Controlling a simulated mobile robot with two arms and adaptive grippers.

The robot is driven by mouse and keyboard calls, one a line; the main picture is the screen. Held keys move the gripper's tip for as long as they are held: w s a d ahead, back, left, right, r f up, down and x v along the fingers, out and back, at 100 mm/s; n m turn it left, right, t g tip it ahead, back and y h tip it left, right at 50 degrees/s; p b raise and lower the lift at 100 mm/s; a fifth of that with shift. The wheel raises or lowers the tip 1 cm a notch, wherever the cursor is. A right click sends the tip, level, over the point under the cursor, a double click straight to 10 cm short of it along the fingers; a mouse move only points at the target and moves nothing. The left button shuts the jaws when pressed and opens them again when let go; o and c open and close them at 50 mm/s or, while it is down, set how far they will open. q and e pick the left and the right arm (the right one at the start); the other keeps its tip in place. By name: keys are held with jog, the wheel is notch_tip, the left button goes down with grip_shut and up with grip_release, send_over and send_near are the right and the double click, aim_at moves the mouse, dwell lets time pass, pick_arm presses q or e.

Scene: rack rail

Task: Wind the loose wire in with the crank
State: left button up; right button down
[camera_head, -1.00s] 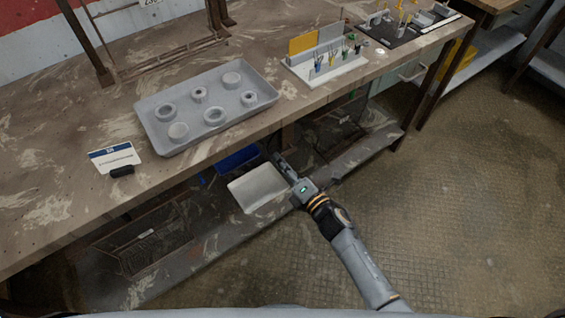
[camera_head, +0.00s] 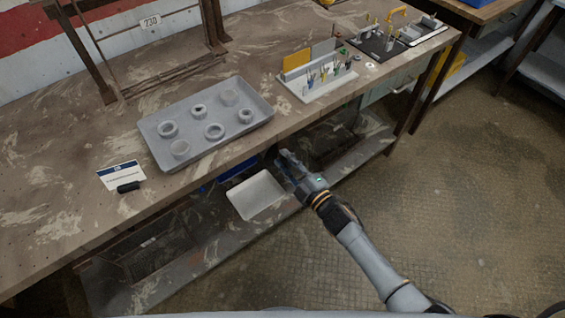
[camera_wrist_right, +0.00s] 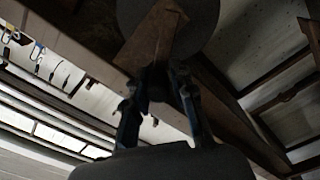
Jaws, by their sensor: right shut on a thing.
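My right gripper (camera_head: 281,157) is just below the front edge of the workbench, its tips in shadow. In the right wrist view its two fingers (camera_wrist_right: 162,92) are closed about a dark piece, which I take to be the handle of the crank (camera_wrist_right: 155,38). A brown tapering arm runs from there across a round grey disc (camera_wrist_right: 200,18) at the top of that view. The bench hides the crank in the head view. I cannot make out the loose wire in either view. My left gripper is not in view.
The workbench (camera_head: 60,212) carries a grey tray (camera_head: 192,112) with several round parts, a label card with a black clip, and tool holders to the right. A white bin (camera_head: 257,194) sits on the lower shelf beside my gripper. The floor at right is clear.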

jog(key=m, duration=0.1)
jog(key=w+d+r+m, duration=0.1)
jog(key=m, duration=0.1)
jog(key=shift+w+d+r+p, duration=0.1)
jog(key=shift+w+d+p, duration=0.05)
jog(key=shift+d+p, duration=0.2)
jog(key=shift+w+d+m, duration=0.2)
jog(key=shift+d+m, duration=0.05)
jog(key=shift+m, duration=0.55)
jog(key=shift+w+d+m, duration=0.15)
jog(key=shift+d+m, duration=0.05)
jog(key=shift+m, duration=0.6)
jog(key=c, duration=1.2)
grip_release()
jog(key=shift+f, duration=0.2)
jog(key=shift+s+d, duration=0.1)
jog(key=shift+s, duration=0.1)
jog(key=v, duration=1.1)
jog(key=shift+s+d, duration=0.25)
